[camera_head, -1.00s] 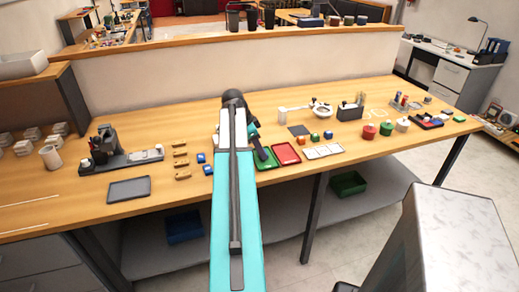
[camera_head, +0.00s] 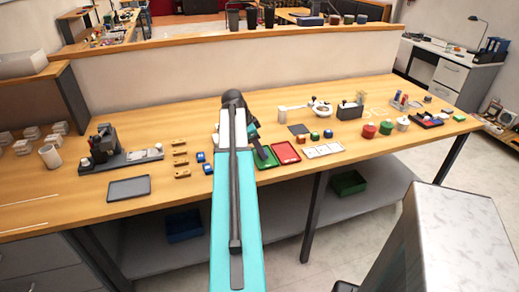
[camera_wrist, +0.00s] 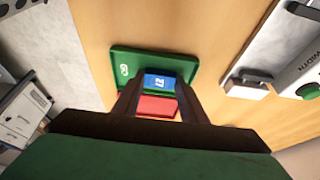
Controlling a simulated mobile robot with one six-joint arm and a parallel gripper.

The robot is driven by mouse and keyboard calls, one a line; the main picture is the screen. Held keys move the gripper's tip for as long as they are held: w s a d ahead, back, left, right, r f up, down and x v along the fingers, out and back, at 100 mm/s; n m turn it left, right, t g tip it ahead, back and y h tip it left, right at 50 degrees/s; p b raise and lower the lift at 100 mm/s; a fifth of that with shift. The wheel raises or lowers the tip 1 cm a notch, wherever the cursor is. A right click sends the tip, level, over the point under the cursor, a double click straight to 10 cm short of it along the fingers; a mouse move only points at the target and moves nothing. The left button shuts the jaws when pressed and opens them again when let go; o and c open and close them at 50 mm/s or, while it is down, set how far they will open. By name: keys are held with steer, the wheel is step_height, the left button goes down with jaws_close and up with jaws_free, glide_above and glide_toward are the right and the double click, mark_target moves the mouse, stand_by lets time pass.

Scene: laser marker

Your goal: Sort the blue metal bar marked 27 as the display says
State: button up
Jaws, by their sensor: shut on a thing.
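My gripper (camera_wrist: 162,84) is shut on the blue metal bar (camera_wrist: 166,79), whose top carries white digits seen turned and not clearly readable. In the wrist view the bar lies in line with the green tray (camera_wrist: 122,64), which has a white mark at one end. The red tray (camera_wrist: 153,106) is beside it, partly hidden by the fingers. Whether the bar touches the green tray I cannot tell. In the head view my gripper (camera_head: 262,154) is over the green tray (camera_head: 270,163), with the red tray (camera_head: 286,152) just right. The bar is not discernible there.
Two blue blocks (camera_head: 202,156) and several brass-coloured pieces (camera_head: 180,159) lie left of my arm. White cards (camera_head: 323,150) and small cubes (camera_head: 314,136) lie right of the red tray.

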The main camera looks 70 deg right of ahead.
stand_by(0.3)
steer(key=o, duration=1.2)
steer(key=shift+o, duration=0.2)
steer(key=shift+r, duration=0.15)
steer(key=b+v, duration=0.2)
steer(key=v, duration=1.1)
steer(key=shift+w+a+r, duration=0.15)
steer(key=shift+r, duration=0.05)
